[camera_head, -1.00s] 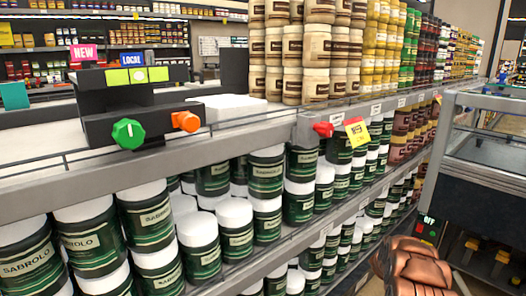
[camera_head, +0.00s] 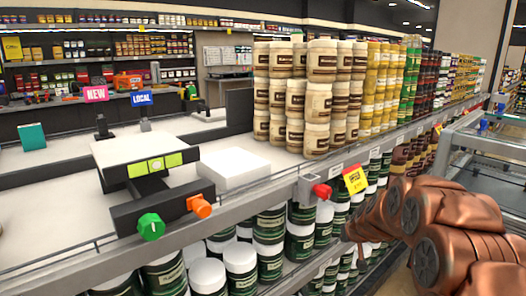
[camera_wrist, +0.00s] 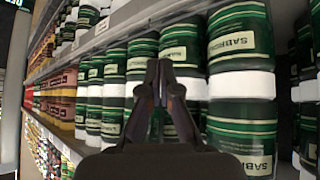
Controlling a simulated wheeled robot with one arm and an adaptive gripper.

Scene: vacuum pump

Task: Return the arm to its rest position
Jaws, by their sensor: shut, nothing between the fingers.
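My copper arm (camera_head: 440,225) fills the lower right of the head view, beside the shelf front. My gripper (camera_wrist: 162,78) shows in the wrist view with its dark fingers together at the tips and nothing between them. It points along the shelf front at green SABROLO jars (camera_wrist: 240,100), which fill much of that view behind it; I cannot tell the exact gap. In the head view I cannot make out the fingers. A device with a green knob (camera_head: 151,226) and an orange knob (camera_head: 199,206) sits on the upper shelf at left, apart from my arm.
A red knob (camera_head: 321,191) sticks out from the shelf edge near a yellow price tag (camera_head: 355,179), left of my arm. Stacked cream jars (camera_head: 320,100) stand on the upper shelf. A metal-framed case (camera_head: 462,140) stands close at right.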

